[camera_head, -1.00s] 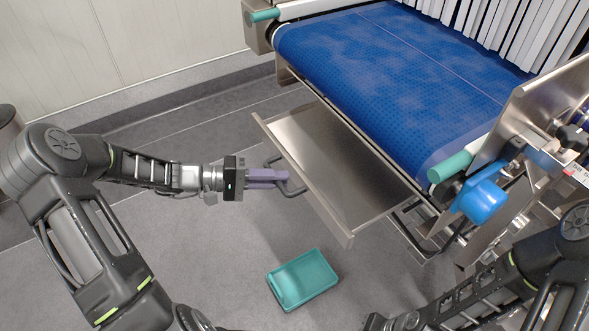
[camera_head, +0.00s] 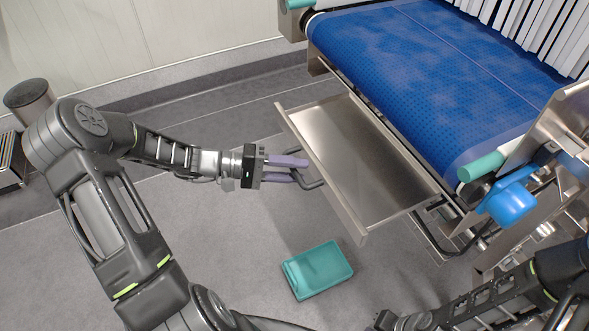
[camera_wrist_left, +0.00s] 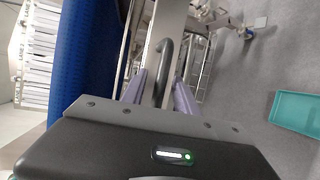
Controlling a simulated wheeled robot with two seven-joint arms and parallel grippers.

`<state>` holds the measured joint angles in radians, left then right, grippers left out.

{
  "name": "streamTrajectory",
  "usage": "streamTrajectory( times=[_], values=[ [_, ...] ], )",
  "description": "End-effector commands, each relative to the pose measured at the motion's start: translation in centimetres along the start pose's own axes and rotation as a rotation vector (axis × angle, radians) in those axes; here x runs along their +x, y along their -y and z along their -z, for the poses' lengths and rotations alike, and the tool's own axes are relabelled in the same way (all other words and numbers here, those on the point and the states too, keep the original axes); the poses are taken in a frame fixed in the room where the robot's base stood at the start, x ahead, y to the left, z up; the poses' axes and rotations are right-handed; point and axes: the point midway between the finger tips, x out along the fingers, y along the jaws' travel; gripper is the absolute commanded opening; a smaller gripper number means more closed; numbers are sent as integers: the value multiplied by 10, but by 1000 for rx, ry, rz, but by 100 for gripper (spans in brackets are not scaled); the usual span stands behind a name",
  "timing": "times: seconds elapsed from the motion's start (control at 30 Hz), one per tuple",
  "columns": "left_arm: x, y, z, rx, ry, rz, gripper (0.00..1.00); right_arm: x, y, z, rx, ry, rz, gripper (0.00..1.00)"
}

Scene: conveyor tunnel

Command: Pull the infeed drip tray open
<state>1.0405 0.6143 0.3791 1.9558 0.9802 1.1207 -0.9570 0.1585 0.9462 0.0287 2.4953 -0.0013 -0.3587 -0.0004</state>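The infeed drip tray (camera_head: 352,228) is a shallow steel tray under the blue belt, drawn well out toward the left. Its dark bar handle (camera_head: 314,184) sticks out from the front panel; it also shows in the left wrist view (camera_wrist_left: 160,75). My left gripper (camera_head: 304,171) is at the handle with its purple fingers spread. In the left wrist view the handle stands between the two fingers, with a gap visible on each side. My right arm lies at the lower right; its dark end (camera_head: 386,320) is cut by the bottom edge and no fingers show.
A teal bin (camera_head: 318,269) lies on the grey floor below the tray front. The blue conveyor belt (camera_head: 420,80) runs above the tray, with a blue motor (camera_head: 511,204) at its right corner. A dark cylindrical bin (camera_head: 31,103) stands at the far left.

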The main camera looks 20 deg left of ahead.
Motion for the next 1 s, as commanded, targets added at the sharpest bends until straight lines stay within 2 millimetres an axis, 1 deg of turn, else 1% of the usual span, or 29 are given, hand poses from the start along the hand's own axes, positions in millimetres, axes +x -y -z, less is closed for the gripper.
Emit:
streamTrajectory(
  times=[0.17,0.27,0.5,0.6,0.73,1.0],
  values=[
    [-8,1,1,1,-2,1,36,1,0,0,0,0,0,0],
    [-20,1,1,0,-4,1,36,2,-1,0,0,0,0,0],
    [-60,1,1,1,-3,2,36,6,-2,0,0,0,0,0],
    [-72,1,1,1,-2,1,36,6,-2,0,0,0,0,0],
    [-78,0,0,-1,-1,0,36,6,-3,0,0,0,0,0],
    [-78,0,0,0,0,0,36,6,-2,0,0,0,0,0]
  ],
)
